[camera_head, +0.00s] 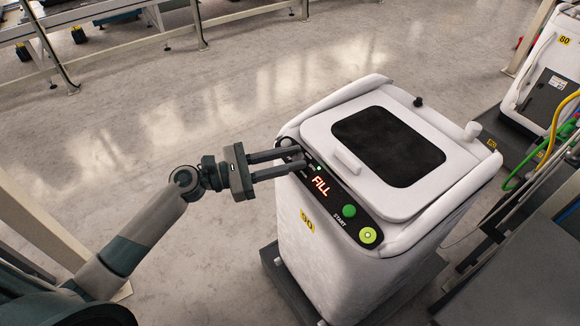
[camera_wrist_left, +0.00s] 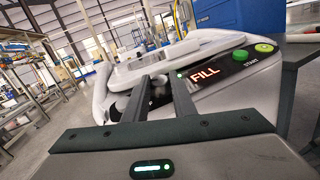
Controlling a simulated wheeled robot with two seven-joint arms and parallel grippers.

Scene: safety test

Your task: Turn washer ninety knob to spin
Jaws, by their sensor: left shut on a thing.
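The white washer (camera_head: 345,265) with a yellow 90 label (camera_head: 307,222) stands at the centre of the head view, lid closed. Its dark front panel (camera_head: 334,203) has a lit display reading FILL, a green START button (camera_head: 349,211) and a round yellow-green button (camera_head: 368,235). The display (camera_wrist_left: 205,74) also shows in the left wrist view. My left gripper (camera_head: 301,157) reaches in from the left, its two fingers at the panel's left end, shut on the knob there. The fingers mostly hide the knob, so its pointer cannot be read. My right gripper is not in view.
Another white machine labelled 80 (camera_head: 545,60) stands at the upper right, with yellow and green hoses (camera_head: 548,135) near it. Dark equipment fills the lower right. A conveyor frame (camera_head: 110,40) runs along the top left. The floor left of the washer is clear.

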